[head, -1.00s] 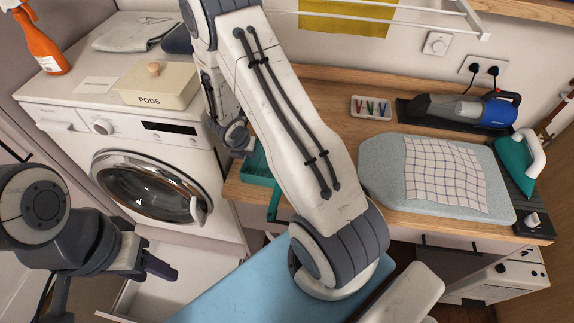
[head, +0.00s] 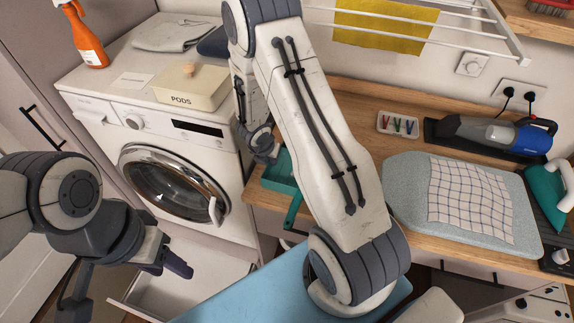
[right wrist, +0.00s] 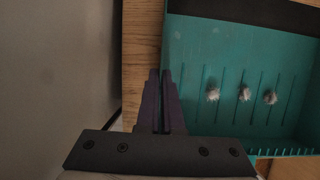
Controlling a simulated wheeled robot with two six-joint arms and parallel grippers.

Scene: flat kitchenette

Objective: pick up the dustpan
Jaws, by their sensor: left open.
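The teal dustpan (head: 279,174) lies on the wooden counter beside the washing machine, its handle (head: 293,211) pointing toward me. In the right wrist view the dustpan (right wrist: 215,45) fills the upper right, with grey fluff balls in its ribbed tray. My right gripper (right wrist: 160,75) has its fingers close together on either side of the dustpan's left wall, shut on it. In the head view the right gripper (head: 264,150) is partly hidden behind my arm. My left gripper (head: 172,262) is open and empty, low at the left in front of the washing machine.
The washing machine (head: 160,150) bears a pods box (head: 188,88) and an orange spray bottle (head: 85,38). On the counter are a clip tray (head: 398,124), a handheld vacuum (head: 490,133), an ironing pad (head: 405,185) and an iron (head: 546,192). A light-blue board (head: 250,292) stands in front.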

